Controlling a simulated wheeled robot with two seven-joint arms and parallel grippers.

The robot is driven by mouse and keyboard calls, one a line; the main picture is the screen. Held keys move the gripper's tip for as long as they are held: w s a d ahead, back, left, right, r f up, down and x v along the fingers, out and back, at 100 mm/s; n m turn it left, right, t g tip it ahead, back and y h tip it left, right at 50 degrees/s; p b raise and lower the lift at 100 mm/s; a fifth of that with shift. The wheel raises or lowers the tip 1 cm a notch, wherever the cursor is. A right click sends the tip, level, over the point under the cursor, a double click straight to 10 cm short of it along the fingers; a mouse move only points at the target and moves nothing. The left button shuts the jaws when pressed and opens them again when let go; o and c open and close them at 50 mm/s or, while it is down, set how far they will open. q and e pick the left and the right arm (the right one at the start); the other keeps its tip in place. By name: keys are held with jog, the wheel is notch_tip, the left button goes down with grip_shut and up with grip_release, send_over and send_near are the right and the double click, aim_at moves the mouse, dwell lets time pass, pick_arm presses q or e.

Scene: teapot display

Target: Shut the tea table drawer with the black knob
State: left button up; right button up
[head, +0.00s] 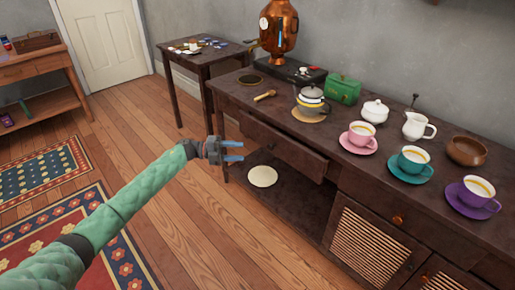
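The dark wooden tea table (360,172) stands along the wall on the right. Its left drawer (290,152) is pulled out from the front, below the table top. I cannot clearly make out a black knob on the dark drawer front. My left gripper (238,151) is to the left of the drawer front, apart from it in the picture. Its two blue fingers are spread with nothing between them, pointing right toward the drawer. My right gripper is not in view.
Cups on saucers, a white creamer (417,126), a teapot (311,101) and a copper samovar (279,28) stand on the table top. A side table (200,62) stands behind.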

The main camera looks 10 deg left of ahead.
pick_arm(q)
jog(key=s+f, duration=0.4)
jog(key=s+d+r+n+t+h+b, duration=0.1)
jog(key=s+d+r+n+t+h, duration=0.25)
jog(key=d+n, duration=0.2)
jog(key=w+d+r+n+t+y, duration=0.1)
jog(key=w+r+n+t+y, duration=0.3)
jog(key=n+t, duration=0.75)
jog(key=n+g+y, duration=0.3)
jog(key=n+y, duration=0.3)
jog(key=n, duration=0.4)
send_near(269, 147)
jog(key=w, duration=0.1)
jog(key=x, duration=0.5)
jog(key=shift+d+b, duration=0.35)
jog(key=shift+x, duration=0.95)
jog(key=shift+c, duration=0.7)
grip_shut()
jog(key=shift+w+d, duration=0.1)
jog(key=shift+d, duration=0.05)
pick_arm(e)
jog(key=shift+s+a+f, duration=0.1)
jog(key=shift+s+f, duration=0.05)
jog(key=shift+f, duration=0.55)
